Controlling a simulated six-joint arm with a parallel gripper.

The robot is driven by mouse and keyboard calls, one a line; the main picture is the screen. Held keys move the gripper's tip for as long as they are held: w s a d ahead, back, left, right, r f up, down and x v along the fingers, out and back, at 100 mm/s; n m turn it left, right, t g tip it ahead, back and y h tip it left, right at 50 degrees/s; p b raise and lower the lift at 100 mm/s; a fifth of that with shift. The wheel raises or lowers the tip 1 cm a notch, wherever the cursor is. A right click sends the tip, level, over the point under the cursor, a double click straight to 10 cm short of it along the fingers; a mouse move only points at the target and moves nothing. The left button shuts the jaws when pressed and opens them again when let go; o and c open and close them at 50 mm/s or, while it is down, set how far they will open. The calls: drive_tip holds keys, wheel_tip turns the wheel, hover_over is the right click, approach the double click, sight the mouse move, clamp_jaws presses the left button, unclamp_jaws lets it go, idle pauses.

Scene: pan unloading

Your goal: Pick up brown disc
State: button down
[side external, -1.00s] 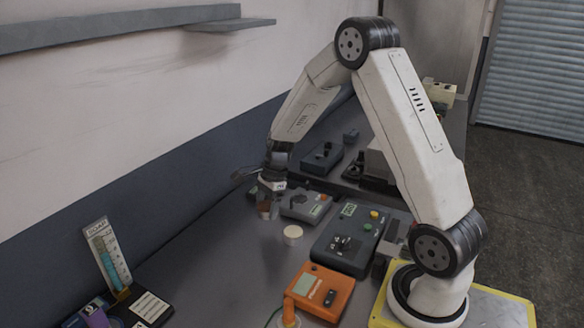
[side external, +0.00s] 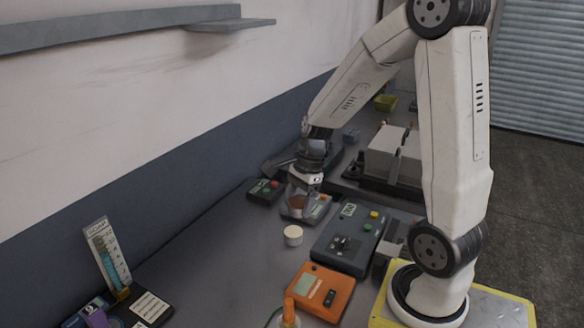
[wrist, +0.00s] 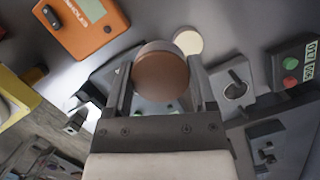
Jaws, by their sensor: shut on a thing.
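The brown disc (wrist: 161,76) sits between the two fingers of my gripper (wrist: 160,88) in the wrist view, its flat face toward the camera. My gripper is shut on it. In the side view the brown disc (side external: 297,204) shows at the lower end of my gripper (side external: 300,199), in front of a grey device. I cannot tell its exact height above that device.
A cream disc (side external: 293,235) lies on the bench nearby. An orange meter (side external: 322,291) and a dark box with buttons (side external: 348,238) stand nearer my base. A small dark box (side external: 265,191) is left of my gripper.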

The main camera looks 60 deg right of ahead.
sight(324, 197)
drive_tip(key=shift+s+r, duration=0.1)
drive_tip(key=shift+s, duration=0.15)
drive_tip(key=shift+w, duration=0.1)
idle(0.5)
drive_tip(key=shift+w+d, duration=0.35)
drive_tip(key=shift+d, duration=0.1)
drive_tip(key=w+d+f, duration=0.1)
drive_tip(key=w+d, duration=0.3)
drive_tip(key=d, duration=0.4)
drive_tip(key=w+d+f, duration=0.1)
drive_tip(key=w+d, duration=0.3)
drive_tip(key=d, duration=0.4)
drive_tip(key=shift+m, duration=0.4)
drive_tip(key=shift+f, duration=0.15)
drive_tip(key=shift+f, duration=3.25)
